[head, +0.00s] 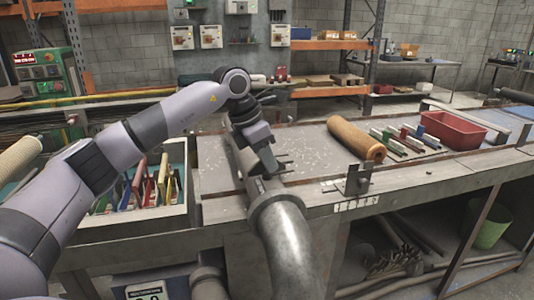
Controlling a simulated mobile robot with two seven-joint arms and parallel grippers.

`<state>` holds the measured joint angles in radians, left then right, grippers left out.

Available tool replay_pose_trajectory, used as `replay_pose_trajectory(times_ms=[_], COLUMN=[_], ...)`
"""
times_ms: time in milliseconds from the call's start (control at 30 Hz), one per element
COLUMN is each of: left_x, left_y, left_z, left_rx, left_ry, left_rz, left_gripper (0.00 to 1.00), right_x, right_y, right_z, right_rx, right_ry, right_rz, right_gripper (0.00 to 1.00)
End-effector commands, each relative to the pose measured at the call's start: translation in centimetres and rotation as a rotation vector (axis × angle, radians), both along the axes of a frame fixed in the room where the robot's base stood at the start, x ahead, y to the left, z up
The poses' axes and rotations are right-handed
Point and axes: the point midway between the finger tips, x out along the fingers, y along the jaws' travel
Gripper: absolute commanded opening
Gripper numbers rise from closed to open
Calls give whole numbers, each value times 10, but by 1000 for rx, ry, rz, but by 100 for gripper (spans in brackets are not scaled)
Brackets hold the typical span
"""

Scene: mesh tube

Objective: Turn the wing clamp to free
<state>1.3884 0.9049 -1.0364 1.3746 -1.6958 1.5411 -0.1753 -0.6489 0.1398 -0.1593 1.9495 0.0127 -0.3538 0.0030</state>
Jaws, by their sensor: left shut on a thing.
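My left gripper (270,168) reaches in from the left and points down at the bench's front edge, just behind the bend of a large grey pipe (285,240). Its jaws are shut on a small dark part, which looks like the wing clamp (285,159). Most of this part is hidden by the fingers, so its angle cannot be made out. A grey metal bracket (358,180) stands apart on the bench edge to the right. My right gripper is not in view.
A tray of coloured boards (150,190) lies under my left arm. The bench top behind the gripper is mostly clear.

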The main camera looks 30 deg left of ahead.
Motion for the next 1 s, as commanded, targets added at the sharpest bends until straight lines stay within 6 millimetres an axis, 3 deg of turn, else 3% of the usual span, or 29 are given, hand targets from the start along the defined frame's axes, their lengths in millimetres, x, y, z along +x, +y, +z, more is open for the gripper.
replay_pose_trajectory(times_ms=[300, 833, 867, 900, 1000], left_x=[1, 1, 1, 1, 1], left_y=[1, 1, 1, 1, 0], left_z=[3, 2, 2, 2, 2], left_rx=[0, 1, 1, 0, 1], left_ry=[-5, -7, -7, -6, -4], left_rz=[-110, -130, -130, -129, -130], left_gripper=[0, 0, 23, 34, 34], right_x=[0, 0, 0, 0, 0], right_y=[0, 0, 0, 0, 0], right_z=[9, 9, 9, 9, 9], right_rx=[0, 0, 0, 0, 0], right_ry=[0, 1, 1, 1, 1], right_rz=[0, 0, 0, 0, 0], right_gripper=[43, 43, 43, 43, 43])
